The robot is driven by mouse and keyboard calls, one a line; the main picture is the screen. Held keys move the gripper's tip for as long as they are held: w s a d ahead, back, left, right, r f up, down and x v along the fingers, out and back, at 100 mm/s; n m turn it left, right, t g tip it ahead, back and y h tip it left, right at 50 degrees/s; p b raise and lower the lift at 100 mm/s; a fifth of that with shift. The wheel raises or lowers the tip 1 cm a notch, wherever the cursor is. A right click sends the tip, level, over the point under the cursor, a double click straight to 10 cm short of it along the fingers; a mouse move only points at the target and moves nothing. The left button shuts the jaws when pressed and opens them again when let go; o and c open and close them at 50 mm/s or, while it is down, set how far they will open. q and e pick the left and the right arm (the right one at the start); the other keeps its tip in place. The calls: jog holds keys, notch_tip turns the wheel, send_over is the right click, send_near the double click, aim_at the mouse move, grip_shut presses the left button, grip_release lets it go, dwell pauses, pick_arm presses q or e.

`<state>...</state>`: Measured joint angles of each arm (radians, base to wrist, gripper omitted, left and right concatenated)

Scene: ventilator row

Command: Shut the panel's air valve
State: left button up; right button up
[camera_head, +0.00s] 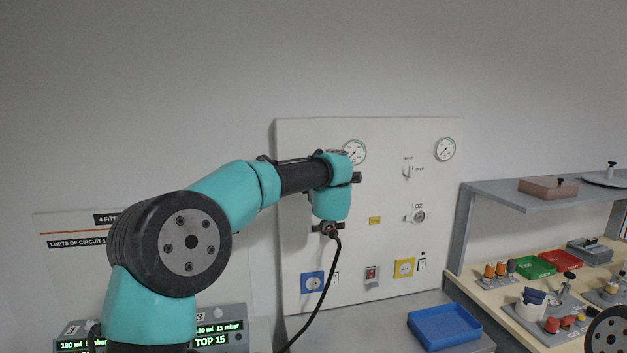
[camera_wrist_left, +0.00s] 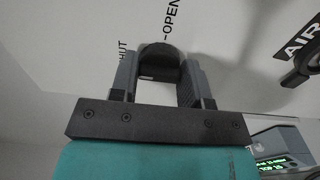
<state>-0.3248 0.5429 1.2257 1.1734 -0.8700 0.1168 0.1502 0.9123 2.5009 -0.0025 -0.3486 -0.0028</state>
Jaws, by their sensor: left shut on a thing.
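The pale wall panel (camera_head: 385,250) stands upright at the centre of the head view. My left arm reaches across its left part, and the air valve and my left gripper's fingertips are hidden there behind the wrist. In the left wrist view my left gripper (camera_wrist_left: 158,72) is shut on a dark, rounded part, the air valve's handle (camera_wrist_left: 158,52). Beside it the panel carries "-OPEN" lettering (camera_wrist_left: 172,28) and partly covered lettering ending in "HUT" (camera_wrist_left: 122,62). The handle's exact angle is hard to tell. My right gripper is out of view.
Another valve lever (camera_head: 407,172) sits to the right, above the O2 outlet (camera_head: 418,216). Gauges top the panel; blue (camera_head: 312,282) and yellow (camera_head: 404,268) sockets sit low. A blue tray (camera_head: 444,326) lies below. A bench and shelf (camera_head: 495,192) stand right.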

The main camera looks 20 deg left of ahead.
pick_arm(q)
jog(key=o, duration=0.9)
jog(key=v, duration=1.7)
jog(key=shift+s+d+f, duration=0.1)
jog(key=shift+s+d, duration=0.05)
